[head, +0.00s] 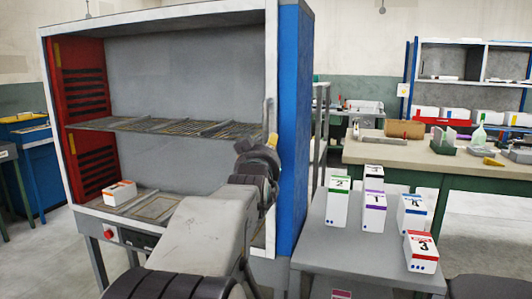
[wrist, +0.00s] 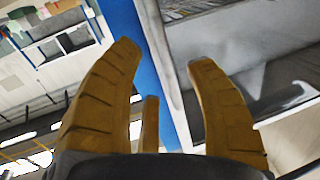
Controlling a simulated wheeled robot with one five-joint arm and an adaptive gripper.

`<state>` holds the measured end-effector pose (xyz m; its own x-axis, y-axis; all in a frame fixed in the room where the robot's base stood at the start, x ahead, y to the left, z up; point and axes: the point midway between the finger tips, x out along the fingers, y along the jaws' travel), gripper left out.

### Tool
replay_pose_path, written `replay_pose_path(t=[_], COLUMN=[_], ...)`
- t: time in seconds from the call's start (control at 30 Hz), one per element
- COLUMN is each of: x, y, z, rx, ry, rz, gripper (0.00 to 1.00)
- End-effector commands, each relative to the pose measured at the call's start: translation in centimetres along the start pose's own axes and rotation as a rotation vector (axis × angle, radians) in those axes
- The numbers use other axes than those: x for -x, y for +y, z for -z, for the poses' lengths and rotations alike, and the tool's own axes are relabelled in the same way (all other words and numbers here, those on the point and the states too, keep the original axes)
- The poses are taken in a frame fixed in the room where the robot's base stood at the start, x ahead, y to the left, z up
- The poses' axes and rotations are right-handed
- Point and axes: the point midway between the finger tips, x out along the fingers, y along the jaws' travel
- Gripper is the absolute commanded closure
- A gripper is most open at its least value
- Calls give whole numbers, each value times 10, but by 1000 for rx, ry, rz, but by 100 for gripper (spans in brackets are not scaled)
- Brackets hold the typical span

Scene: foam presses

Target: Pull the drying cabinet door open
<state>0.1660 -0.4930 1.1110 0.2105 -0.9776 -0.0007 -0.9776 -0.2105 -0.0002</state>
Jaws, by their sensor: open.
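The drying cabinet (head: 292,120) stands at centre left in the head view, with a white front frame and a blue right side. Its front, with a grey upright handle (head: 266,112) near the right edge, looks shut, though its clear pane is hard to make out. My gripper (head: 271,141) is at that right edge, just below the handle's visible part, and partly hides it. In the wrist view my gripper (wrist: 162,55) has its yellow-brown fingers spread, with the blue side and pale front edge (wrist: 162,75) beyond them. I cannot tell whether they touch the handle.
A grey table (head: 340,240) with several numbered boxes (head: 374,208) stands close to the cabinet's right. A workbench (head: 450,160) with shelves is behind. Inside the cabinet are wire racks (head: 180,129) and an orange-and-white box (head: 119,193). Open floor lies at the left.

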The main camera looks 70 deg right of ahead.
Motion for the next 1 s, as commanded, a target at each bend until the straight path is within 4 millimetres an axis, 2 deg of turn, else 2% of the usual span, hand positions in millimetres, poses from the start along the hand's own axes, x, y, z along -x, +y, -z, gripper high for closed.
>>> replay_pose_path(t=[0.3, 0.5, 0.7, 1.0], x=[-39, -57, -66, -67], y=[1, 1, 1, 1], z=[-1, 0, 0, 0], rx=[0, 0, 0, 0], ry=[2, 1, 1, 1], rz=[-3, -2, -2, -2], gripper=[50, 50, 50, 50])
